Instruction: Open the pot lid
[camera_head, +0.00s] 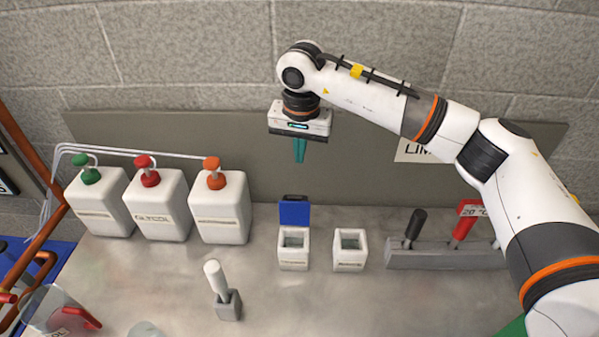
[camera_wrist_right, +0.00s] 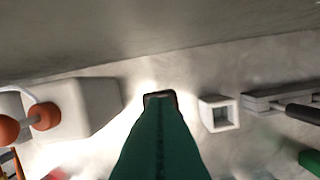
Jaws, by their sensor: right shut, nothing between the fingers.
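A small white square pot (camera_head: 293,261) stands on the bench with its blue lid (camera_head: 294,213) raised upright at its back edge, so its opening shows. A second small white pot (camera_head: 350,262) stands just to its right, open at the top with no lid seen on it. It also shows in the right wrist view (camera_wrist_right: 218,114). My right gripper (camera_head: 299,158) has green fingers pressed together and empty. It points down above and behind the blue lid, apart from it. In the right wrist view its fingers (camera_wrist_right: 160,98) hide what lies below them. My left gripper is not in view.
White dispensers with green, red and orange tops (camera_head: 220,208) stand at the left. A grey block (camera_head: 445,257) with black and red handles stands right. A small grey holder (camera_head: 229,306) with a white handle stands in front. A grey panel (camera_head: 220,150) runs along the back.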

